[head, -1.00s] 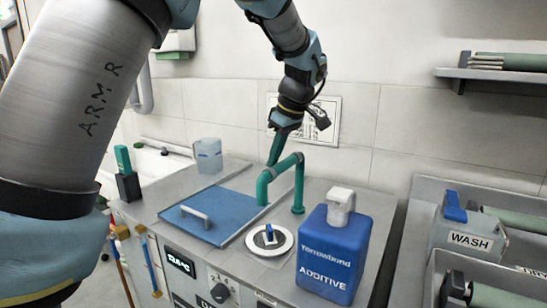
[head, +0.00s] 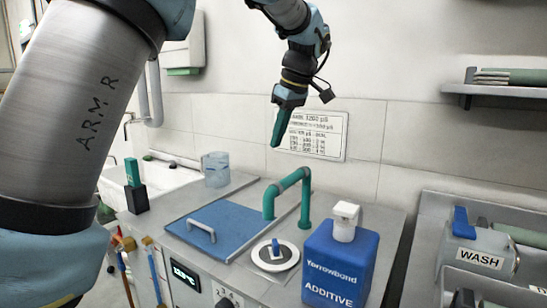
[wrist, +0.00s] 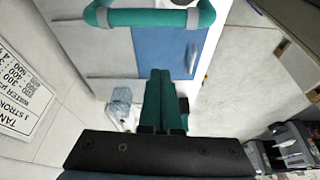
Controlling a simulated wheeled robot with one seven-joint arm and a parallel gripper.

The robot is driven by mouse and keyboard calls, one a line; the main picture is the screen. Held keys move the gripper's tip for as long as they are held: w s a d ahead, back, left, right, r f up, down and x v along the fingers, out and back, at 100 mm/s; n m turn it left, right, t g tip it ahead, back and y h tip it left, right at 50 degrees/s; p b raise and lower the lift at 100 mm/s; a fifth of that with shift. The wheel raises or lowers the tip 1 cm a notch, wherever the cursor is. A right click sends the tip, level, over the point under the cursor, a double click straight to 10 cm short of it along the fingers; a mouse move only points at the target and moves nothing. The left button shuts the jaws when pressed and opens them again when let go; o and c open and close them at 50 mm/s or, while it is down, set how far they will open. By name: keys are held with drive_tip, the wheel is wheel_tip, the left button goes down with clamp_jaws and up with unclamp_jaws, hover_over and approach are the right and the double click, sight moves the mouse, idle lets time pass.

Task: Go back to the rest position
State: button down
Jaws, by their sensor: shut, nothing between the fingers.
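My gripper (head: 279,130) has green fingers and hangs in the air in front of the wall, above the counter and the green pipe. In the wrist view the two green fingers (wrist: 159,100) lie side by side, shut, with nothing between them. My grey and blue arm reaches across the upper part of the head view.
Below are a counter with a blue lid (head: 215,228), a green bent pipe (head: 290,183), a round plate with a blue knob (head: 276,253) and a blue additive jug (head: 340,265). A wash container (head: 478,255) stands at the right. A shelf (head: 500,90) juts from the wall.

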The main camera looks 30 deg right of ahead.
drive_tip(key=shift+v, duration=0.8)
drive_tip(key=w+a+f+m+g, duration=0.1)
drive_tip(key=w+a+f, duration=0.1)
drive_tip(key=a+f, duration=0.35)
drive_tip(key=w+a+f+m, duration=0.1)
drive_tip(key=w+a+f, duration=0.15)
drive_tip(key=a, duration=0.65)
drive_tip(key=w+a+f+m+g, duration=0.1)
drive_tip(key=a+f, duration=0.3)
drive_tip(key=a, duration=0.3)
drive_tip(key=s+a+f+m+h, duration=0.1)
drive_tip(key=s+a+f, duration=0.4)
drive_tip(key=a, duration=0.4)
drive_tip(key=s+a+f+m, duration=0.2)
drive_tip(key=s+a+f, duration=0.3)
drive_tip(key=a, duration=0.4)
drive_tip(key=shift+s+f+h, duration=0.2)
drive_tip(key=shift+s+h, duration=0.2)
